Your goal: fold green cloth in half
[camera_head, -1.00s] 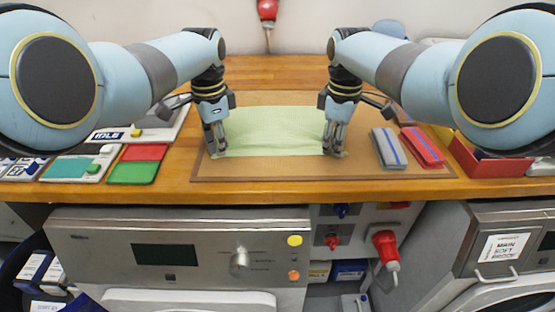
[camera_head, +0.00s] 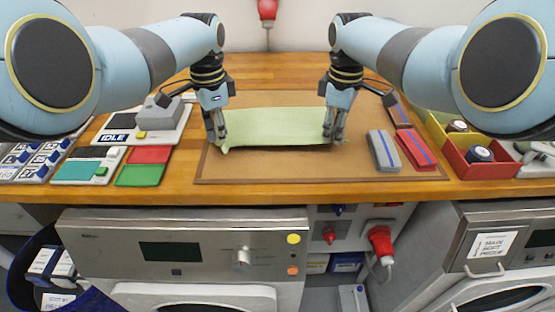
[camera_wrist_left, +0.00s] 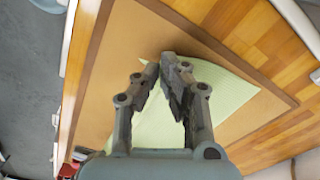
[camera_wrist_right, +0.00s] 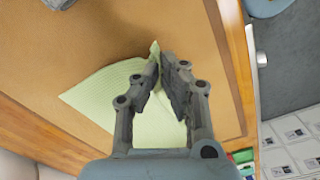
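The light green cloth (camera_head: 275,125) lies on the brown mat (camera_head: 290,170), with its front edge raised and a shadow beneath it. My left gripper (camera_head: 219,138) is shut on its front left corner; a bit of cloth hangs below the fingertips. My right gripper (camera_head: 333,135) is shut on its front right corner. In the left wrist view the cloth (camera_wrist_left: 228,92) spreads beside and behind the fingers. In the right wrist view a small corner of the cloth (camera_wrist_right: 154,48) sticks out past the fingertips. The cloth's back edge is partly hidden by my arms.
A red bin (camera_head: 480,170) stands further right. The mat's front is bare.

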